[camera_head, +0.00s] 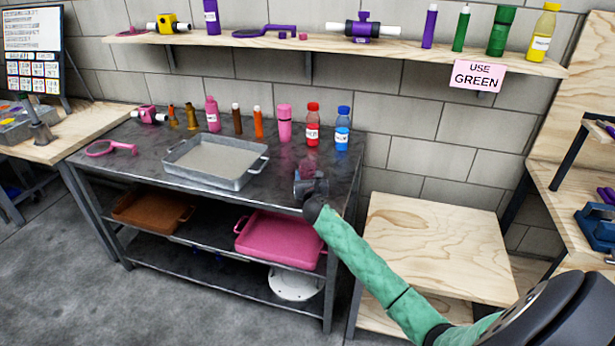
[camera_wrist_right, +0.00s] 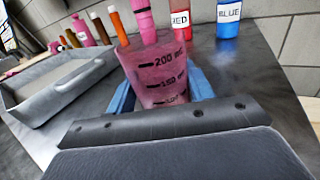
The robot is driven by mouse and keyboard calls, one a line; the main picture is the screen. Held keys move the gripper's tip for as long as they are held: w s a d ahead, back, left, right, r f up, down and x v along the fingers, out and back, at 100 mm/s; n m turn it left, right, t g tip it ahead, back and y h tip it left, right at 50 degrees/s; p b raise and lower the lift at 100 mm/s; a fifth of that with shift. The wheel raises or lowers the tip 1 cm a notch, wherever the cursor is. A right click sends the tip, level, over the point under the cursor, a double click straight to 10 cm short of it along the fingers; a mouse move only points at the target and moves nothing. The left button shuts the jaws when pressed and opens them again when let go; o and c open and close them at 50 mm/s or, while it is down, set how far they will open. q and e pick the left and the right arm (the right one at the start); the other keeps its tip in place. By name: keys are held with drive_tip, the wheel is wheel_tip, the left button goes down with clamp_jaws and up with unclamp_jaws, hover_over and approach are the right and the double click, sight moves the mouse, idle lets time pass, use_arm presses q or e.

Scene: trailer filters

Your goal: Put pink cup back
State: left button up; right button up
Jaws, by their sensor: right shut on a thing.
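The pink cup (camera_wrist_right: 158,75) is see-through with black measuring marks. In the right wrist view it stands upright between the blue fingers of my right gripper (camera_wrist_right: 165,97), which is shut on it. In the head view the cup (camera_head: 309,167) shows faintly above my right gripper (camera_head: 309,184), over the front right part of the dark metal table (camera_head: 262,192). Whether the cup's base touches the table is hidden. My left gripper is not in view.
A grey tray (camera_head: 176,172) lies left of the cup. Behind stand a pink bottle (camera_head: 285,123), a red bottle (camera_head: 312,127), a blue bottle (camera_head: 342,129) and several others. A wooden shelf (camera_head: 400,53) with a "USE GREEN" sign (camera_head: 477,76) hangs above. A lower wooden table (camera_head: 430,235) stands right.

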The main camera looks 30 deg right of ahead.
drive_tip(key=shift+f, duration=0.25)
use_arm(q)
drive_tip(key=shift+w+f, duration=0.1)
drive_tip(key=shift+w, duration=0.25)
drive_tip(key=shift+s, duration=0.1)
use_arm(e)
drive_tip(key=shift+f, duration=0.1)
drive_tip(key=o, duration=0.9)
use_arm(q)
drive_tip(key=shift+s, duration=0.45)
use_arm(e)
drive_tip(key=shift+o, duration=0.6)
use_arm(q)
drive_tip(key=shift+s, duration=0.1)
